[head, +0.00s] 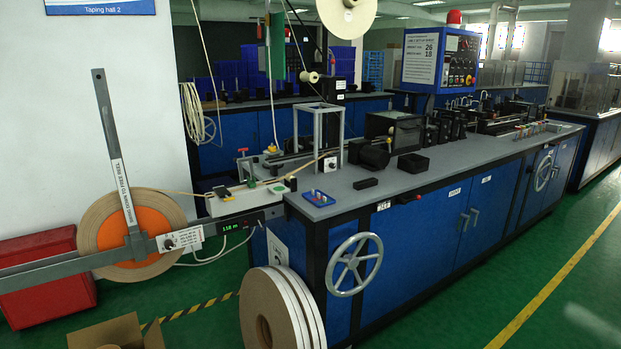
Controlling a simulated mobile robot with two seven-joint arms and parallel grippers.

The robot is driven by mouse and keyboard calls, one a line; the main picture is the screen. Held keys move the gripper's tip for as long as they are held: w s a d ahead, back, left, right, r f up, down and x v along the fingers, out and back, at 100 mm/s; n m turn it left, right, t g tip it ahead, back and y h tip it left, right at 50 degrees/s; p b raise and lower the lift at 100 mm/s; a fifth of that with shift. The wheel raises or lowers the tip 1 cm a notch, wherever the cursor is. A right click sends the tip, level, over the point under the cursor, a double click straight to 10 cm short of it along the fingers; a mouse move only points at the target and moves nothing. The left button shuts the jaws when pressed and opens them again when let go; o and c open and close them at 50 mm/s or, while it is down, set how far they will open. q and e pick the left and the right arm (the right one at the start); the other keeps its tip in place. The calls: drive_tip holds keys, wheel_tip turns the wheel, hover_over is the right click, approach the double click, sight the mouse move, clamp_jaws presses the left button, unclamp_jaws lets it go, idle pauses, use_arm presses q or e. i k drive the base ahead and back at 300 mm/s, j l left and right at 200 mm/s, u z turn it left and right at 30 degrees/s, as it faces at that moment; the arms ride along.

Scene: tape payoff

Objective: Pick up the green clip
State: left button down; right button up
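A small green piece (278,188) lies on the white feed unit (235,203) at the near left end of the bench; it may be the green clip, but it is too small to tell. Several small coloured pieces (528,130) stand in a row near the far right of the bench top; their shapes are not clear. A blue block with pale pegs (318,198) sits on the near corner of the bench. Neither of my grippers is in view.
The blue bench (430,240) has a handwheel (354,265) on its near end. A tape reel (130,235) hangs on a grey arm at left. Large rolls (272,310) and an open carton (115,332) stand on the floor. The green floor at right is clear.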

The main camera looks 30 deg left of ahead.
sight(250, 184)
drive_tip(key=u, duration=1.25)
